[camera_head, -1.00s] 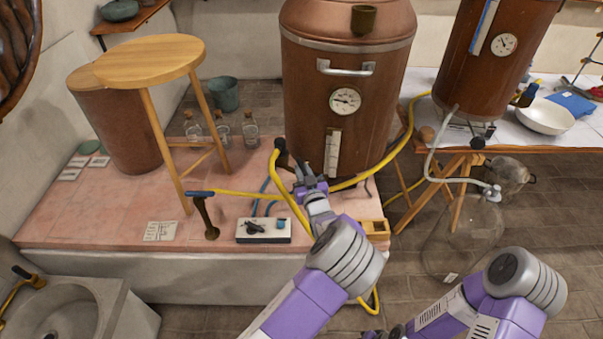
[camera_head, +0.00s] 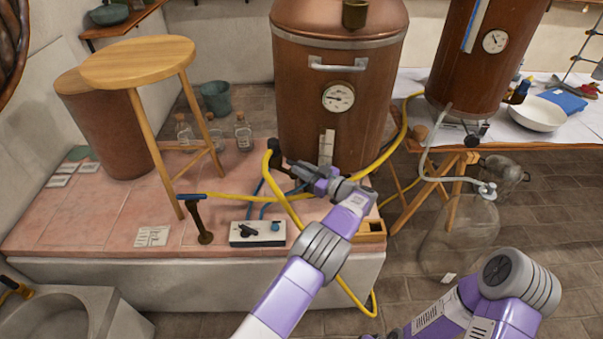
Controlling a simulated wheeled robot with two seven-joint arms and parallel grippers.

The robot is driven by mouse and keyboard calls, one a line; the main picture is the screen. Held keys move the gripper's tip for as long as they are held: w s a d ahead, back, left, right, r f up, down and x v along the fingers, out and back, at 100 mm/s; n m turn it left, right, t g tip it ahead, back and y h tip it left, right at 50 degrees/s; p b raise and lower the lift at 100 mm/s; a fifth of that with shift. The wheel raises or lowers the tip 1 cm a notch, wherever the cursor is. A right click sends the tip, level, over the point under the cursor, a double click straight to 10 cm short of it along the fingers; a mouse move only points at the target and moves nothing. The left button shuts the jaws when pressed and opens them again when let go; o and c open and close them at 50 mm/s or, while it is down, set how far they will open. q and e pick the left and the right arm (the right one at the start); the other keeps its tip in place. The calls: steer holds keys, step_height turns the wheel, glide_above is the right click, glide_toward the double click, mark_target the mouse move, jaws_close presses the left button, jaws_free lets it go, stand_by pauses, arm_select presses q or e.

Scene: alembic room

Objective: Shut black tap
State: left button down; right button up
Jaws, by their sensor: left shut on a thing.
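The black tap (camera_head: 274,147) is at the lower left of the large copper boiler (camera_head: 340,105), where the yellow hose (camera_head: 268,168) joins. My left gripper (camera_head: 287,167) reaches in from the right, low in front of the boiler. Its dark fingers point left and are shut on the tap, partly hiding it. The exact grip on the handle is too small to make out. My right arm is at the lower right; only dark parts of its right gripper (camera_head: 392,333) show at the bottom edge.
A wooden stool (camera_head: 140,62) and glass bottles (camera_head: 243,132) stand left on the pink tiled ledge (camera_head: 90,215). A white switch box (camera_head: 257,233) and a blue-handled tap (camera_head: 200,215) are in front. A glass carboy (camera_head: 462,235) stands on the floor at right.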

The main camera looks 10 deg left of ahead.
arm_select(q)
steer(key=shift+w+n+g+b, duration=0.1)
steer(key=shift+n+g+b, duration=0.25)
steer(key=shift+g, duration=0.25)
arm_select(e)
steer(key=shift+f, duration=0.45)
arm_select(q)
steer(key=shift+r+y, duration=0.1)
steer(key=shift+y, duration=0.2)
steer(key=c, duration=1.1)
jaws_free()
steer(key=shift+o, duration=0.2)
steer(key=shift+d, duration=0.1)
